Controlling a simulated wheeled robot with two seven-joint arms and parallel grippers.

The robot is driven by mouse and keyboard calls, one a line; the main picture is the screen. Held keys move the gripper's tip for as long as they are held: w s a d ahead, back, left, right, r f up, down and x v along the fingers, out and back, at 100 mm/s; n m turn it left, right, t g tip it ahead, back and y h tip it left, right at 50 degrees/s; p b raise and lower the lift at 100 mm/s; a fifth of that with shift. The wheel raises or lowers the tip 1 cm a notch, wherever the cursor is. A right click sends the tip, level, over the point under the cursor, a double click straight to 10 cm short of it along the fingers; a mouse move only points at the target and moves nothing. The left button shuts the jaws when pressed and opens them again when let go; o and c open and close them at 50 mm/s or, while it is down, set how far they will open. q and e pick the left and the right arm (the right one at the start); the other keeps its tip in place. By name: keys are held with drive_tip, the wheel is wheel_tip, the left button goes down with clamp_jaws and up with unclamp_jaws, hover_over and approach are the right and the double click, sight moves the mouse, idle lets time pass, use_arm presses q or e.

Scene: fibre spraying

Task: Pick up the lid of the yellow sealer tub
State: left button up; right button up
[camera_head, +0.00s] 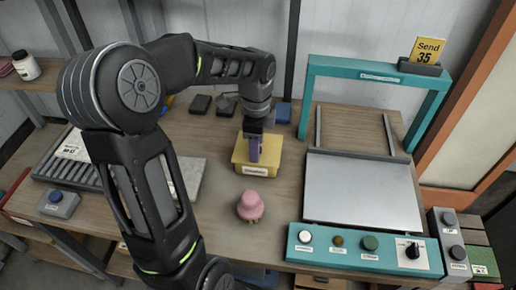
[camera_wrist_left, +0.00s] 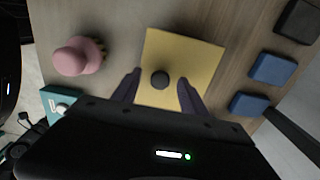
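The yellow sealer tub (camera_head: 257,170) stands on the wooden bench in the middle of the head view, with a label on its front. Its flat yellow lid (camera_wrist_left: 192,50) fills the middle of the left wrist view and has a small dark round knob (camera_wrist_left: 160,80) on top. My left gripper (camera_head: 254,150) points down over the lid. In the left wrist view its two dark purple fingers (camera_wrist_left: 159,83) are open, one on each side of the knob, with gaps between. In the head view the gripper hides the knob. My right gripper is not in view.
A pink knobbed object (camera_head: 251,206) stands just in front of the tub. To the right are a teal frame (camera_head: 365,68), a grey plate (camera_head: 360,190) and a teal button panel (camera_head: 325,250). Blue and dark blocks (camera_head: 200,104) lie behind. A roller tray (camera_head: 70,160) is left.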

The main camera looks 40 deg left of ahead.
use_arm(q)
clamp_jaws()
idle(0.3)
drive_tip(key=shift+r, duration=0.1)
wheel_tip(320, 180, up, 10)
drive_tip(key=shift+b, duration=0.45)
idle(0.7)
